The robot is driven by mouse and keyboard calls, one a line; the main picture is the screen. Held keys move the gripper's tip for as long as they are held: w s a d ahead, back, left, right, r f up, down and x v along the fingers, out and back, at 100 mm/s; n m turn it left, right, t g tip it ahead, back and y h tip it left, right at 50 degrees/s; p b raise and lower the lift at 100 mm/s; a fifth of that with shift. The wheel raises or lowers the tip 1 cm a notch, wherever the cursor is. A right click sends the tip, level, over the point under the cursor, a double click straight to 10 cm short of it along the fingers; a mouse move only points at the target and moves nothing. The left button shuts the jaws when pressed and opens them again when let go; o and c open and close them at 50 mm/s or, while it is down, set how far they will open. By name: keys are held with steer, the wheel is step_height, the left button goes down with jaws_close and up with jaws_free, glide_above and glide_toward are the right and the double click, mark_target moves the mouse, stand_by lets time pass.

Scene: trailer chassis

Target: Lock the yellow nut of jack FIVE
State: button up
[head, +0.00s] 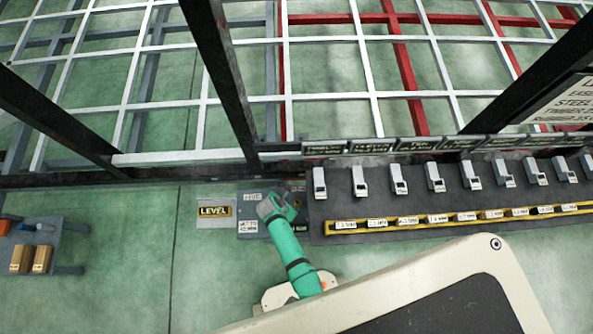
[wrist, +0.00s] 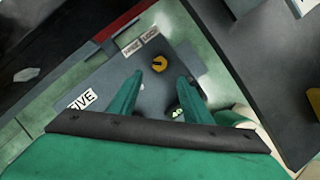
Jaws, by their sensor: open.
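The yellow nut (wrist: 188,63) lies on a grey plate (wrist: 100,80) in the wrist view. It looks round with a dark mark in its middle. A white label reading FIVE (wrist: 80,101) is on the plate at lower left. My gripper (wrist: 161,76) is open and empty, its two green fingers apart over the plate.
A LEVEL sign (head: 214,211) lies left of the plate. A dark board (head: 450,190) with a row of grey-white units and a yellow rail (head: 440,218) stands at right. Dark posts (head: 222,80) rise by the white chassis frame (head: 200,101). A small cart (head: 45,240) stands at left.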

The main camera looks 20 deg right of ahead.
mark_target(298, 203)
steer(key=shift+x, duration=5)
steer(key=c, duration=1.1)
